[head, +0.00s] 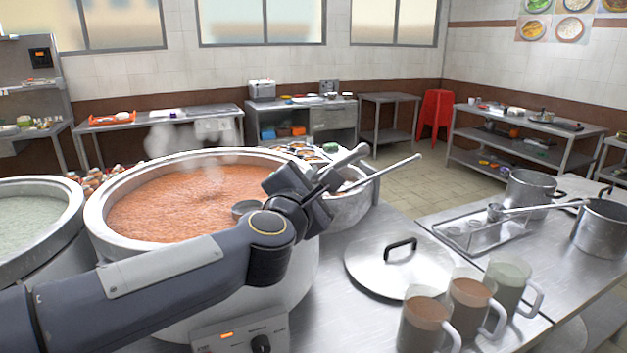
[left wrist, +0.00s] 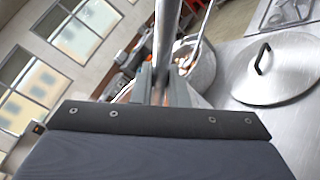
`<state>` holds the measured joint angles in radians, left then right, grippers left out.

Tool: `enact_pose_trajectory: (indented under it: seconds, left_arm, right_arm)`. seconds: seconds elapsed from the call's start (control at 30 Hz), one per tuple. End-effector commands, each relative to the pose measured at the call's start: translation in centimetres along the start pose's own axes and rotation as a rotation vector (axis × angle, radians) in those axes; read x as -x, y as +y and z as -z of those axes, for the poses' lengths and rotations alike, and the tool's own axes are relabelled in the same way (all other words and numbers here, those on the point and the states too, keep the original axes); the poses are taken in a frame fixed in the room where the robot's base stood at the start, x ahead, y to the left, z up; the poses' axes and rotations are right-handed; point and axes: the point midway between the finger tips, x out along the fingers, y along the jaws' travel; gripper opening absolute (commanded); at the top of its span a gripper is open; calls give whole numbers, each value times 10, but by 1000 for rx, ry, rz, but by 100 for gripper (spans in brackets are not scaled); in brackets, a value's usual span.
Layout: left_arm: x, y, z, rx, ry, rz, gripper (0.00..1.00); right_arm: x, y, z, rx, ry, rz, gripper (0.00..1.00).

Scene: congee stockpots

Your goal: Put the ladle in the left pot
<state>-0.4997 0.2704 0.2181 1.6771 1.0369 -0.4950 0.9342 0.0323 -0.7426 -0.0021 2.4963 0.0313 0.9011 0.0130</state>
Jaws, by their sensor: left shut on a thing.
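My left gripper (head: 327,182) is shut on the handle of a metal ladle (head: 348,157). The handle slants up to the right, and a grey bowl, seemingly this ladle's, shows low over the orange congee; I cannot tell if it touches. In the left wrist view the handle (left wrist: 167,35) rises from between the fingers (left wrist: 155,88). A big pot of pale green congee (head: 32,218) stands at the far left, cut by the frame edge. Right of it is a big steaming pot of orange-red congee (head: 96,228), partly hidden by my arm. My right gripper is out of view.
A smaller metal pot (head: 345,212) with another long handle leaning out stands behind my gripper. A lid (head: 385,268), filled mugs (head: 470,305), a wire-sided tray (head: 485,240) and metal saucepans (head: 600,232) occupy the counter at right.

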Motion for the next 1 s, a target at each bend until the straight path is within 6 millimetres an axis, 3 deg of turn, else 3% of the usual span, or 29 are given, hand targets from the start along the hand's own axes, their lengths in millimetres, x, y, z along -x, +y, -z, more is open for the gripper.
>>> enact_pose_trajectory:
  seconds: [0.83, 0.87, 1.0]
  left_arm:
    - [0, -6, 4, -1, 0, -1, 0]
    - [0, -5, 4, -1, -1, -1, 15]
    - [0, -5, 4, 0, 0, -1, 33]
  right_arm:
    - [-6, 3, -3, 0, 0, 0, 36]
    - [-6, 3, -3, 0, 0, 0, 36]
    - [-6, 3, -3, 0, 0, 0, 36]
